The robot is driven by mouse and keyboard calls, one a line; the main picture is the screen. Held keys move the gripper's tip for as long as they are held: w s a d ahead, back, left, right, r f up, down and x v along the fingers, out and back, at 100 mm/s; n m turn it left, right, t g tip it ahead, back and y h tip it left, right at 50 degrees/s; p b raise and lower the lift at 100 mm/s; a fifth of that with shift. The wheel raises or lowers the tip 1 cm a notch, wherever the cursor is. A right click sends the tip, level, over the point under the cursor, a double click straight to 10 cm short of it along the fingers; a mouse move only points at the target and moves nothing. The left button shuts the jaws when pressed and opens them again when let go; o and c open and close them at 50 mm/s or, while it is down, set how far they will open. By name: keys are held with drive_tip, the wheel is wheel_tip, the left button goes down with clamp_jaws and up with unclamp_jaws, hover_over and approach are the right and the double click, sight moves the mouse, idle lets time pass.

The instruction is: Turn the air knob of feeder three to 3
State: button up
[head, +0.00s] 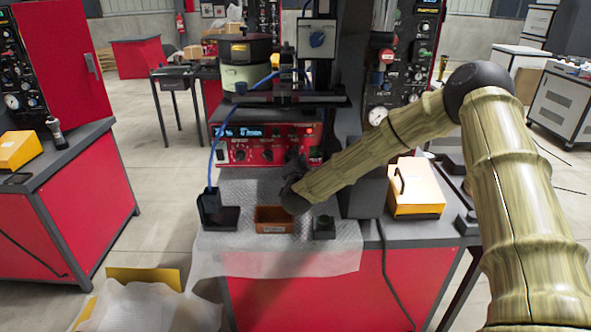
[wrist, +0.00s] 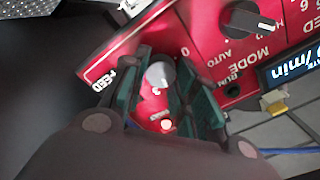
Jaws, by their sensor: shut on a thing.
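The red feeder panel (head: 262,147) faces me in the middle of the head view, with several dark knobs and a lit display. No feeder number is readable. In the wrist view the panel (wrist: 200,30) appears upside down. My gripper (wrist: 163,88) has its green-edged fingers on both sides of a round grey knob (wrist: 160,75) and is shut on it. A "0" shows beside this knob; its name and pointer are hidden or unclear. In the head view my gripper (head: 293,178) is at the panel's lower right, partly hidden by my arm.
A black MODE knob (wrist: 245,18) is close beside the gripper in the wrist view, and a glowing lamp (wrist: 166,125) lies between the fingers. A brown bin (head: 272,228), a black stand (head: 215,212) and a yellow case (head: 415,188) are on the bench.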

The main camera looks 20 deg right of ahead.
drive_tip(key=shift+d+f+m+b, duration=0.1)
drive_tip(key=shift+f+m+b, duration=0.05)
drive_tip(key=shift+m+b, duration=1.8)
drive_tip(key=shift+d+f+m+b, duration=0.1)
drive_tip(key=shift+m+b, duration=1.65)
drive_tip(key=shift+b, duration=0.4)
drive_tip(key=shift+a, duration=0.1)
drive_tip(key=o, duration=1)
drive_tip(key=shift+r, duration=0.1)
drive_tip(key=v, duration=1.2)
